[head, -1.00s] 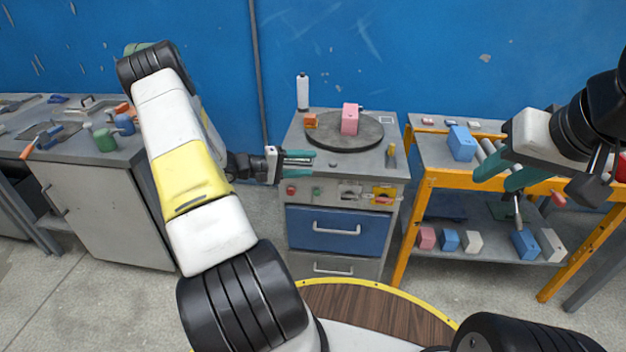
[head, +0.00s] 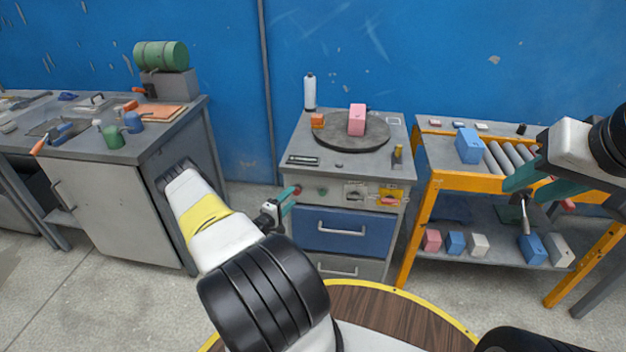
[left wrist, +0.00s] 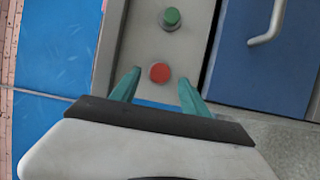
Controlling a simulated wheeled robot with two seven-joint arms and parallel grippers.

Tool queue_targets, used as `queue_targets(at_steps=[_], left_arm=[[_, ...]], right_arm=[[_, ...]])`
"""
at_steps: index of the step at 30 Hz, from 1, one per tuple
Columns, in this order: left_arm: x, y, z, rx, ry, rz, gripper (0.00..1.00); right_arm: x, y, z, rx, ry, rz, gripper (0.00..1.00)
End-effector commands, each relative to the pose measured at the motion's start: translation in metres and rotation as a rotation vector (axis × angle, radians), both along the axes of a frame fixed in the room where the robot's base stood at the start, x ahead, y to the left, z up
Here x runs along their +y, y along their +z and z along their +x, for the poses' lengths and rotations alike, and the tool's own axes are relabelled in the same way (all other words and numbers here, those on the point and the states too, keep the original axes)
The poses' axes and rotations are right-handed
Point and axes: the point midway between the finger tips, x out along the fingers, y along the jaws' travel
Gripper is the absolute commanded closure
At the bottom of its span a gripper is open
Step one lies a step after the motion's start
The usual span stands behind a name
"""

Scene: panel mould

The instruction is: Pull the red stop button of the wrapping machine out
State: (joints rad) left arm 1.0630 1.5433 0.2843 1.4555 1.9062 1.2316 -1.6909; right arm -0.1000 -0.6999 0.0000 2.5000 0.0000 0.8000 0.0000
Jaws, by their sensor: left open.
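The wrapping machine (head: 300,175) is a grey cabinet with a round turntable on top. Its red stop button (head: 297,189) is at the left of the front panel. In the left wrist view the red button (left wrist: 160,72) shows between the two teal fingertips, with a gap on each side. My left gripper (head: 289,197) is open and empty at the panel, close to the button. I cannot tell how far the fingers reach past the button head. My right gripper (head: 537,184) is at the right, over the orange-framed table, with its teal fingers apart.
A green button (head: 322,191) sits beside the red one and also shows in the left wrist view (left wrist: 172,17). A red-and-yellow switch (head: 389,199) is further right. Below is a blue drawer (head: 342,231) with a protruding handle. A grey workbench (head: 120,215) stands left.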

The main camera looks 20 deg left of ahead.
Motion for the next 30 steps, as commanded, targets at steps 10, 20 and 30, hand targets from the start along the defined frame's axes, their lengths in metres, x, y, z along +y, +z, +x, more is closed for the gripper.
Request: queue_targets(at_steps=[10,20,30], left_arm=[[-0.004,0.0,0.026,0.001,-0.001,0.001,0.46],[-0.004,0.0,0.026,0.001,-0.002,0.0,0.76],[-0.004,0.0,0.025,0.002,-0.002,0.0,1.0]], right_arm=[[0.0,0.0,0.0,0.0,0.0,0.0,0.64],[0.0,0.0,0.0,0.0,0.0,0.0,0.64],[0.0,0.0,0.0,0.0,0.0,0.0,0.64]])
